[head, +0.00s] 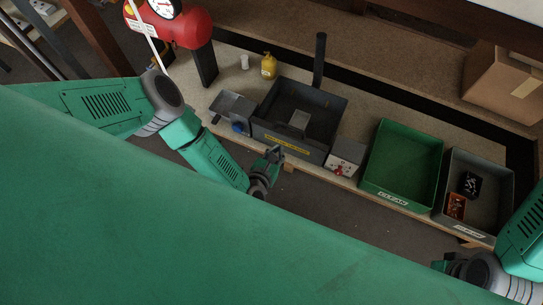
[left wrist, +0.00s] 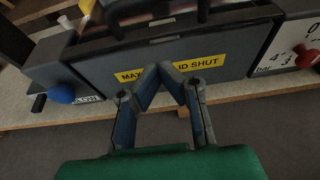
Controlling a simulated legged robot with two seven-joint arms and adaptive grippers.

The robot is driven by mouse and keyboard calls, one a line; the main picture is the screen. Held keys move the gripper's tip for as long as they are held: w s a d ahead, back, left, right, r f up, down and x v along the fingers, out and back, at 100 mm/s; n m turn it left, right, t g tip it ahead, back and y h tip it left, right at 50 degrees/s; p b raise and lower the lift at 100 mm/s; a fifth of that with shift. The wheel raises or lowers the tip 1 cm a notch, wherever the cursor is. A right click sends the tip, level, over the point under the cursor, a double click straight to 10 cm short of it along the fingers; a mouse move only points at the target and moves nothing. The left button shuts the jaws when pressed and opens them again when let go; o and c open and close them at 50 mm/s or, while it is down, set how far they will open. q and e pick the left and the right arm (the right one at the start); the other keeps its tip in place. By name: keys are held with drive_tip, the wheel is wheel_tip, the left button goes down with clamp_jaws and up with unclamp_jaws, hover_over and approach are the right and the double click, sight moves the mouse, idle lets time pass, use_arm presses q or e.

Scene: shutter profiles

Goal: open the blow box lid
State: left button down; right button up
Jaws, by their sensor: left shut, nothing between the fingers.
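The blow box (head: 285,143) is a dark grey box on the bench with a yellow label on its front. Its inside shows from above with a light grey piece in it; I cannot tell how its lid stands. In the left wrist view its front wall (left wrist: 235,62) and part of the label, ending in "LID SHUT", fill the upper middle. My left gripper (head: 275,153) is shut and empty, just in front of the box's front wall, its tips over the label in the wrist view. My right gripper (head: 443,264) shows only partly at the lower right.
A small grey unit with a blue knob (head: 239,127) stands left of the box, and a white panel with a red knob (head: 340,170) right of it. Further right are a green bin (head: 403,160) and a grey bin (head: 490,197). A black post (head: 320,60) rises behind the box.

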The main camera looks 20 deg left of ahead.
sight(284, 135)
use_arm(q)
drive_tip(key=x, duration=0.2)
drive_tip(key=b+x, duration=0.1)
drive_tip(key=shift+w+r, duration=0.15)
drive_tip(key=shift+w, duration=0.2)
drive_tip(key=shift+w+r, duration=0.25)
drive_tip(key=shift+r, duration=0.35)
drive_tip(key=shift+w+r, duration=0.3)
drive_tip(key=shift+r, duration=0.25)
drive_tip(key=shift+w+r, duration=0.25)
drive_tip(key=shift+r, duration=0.15)
drive_tip(key=shift+r, duration=0.1)
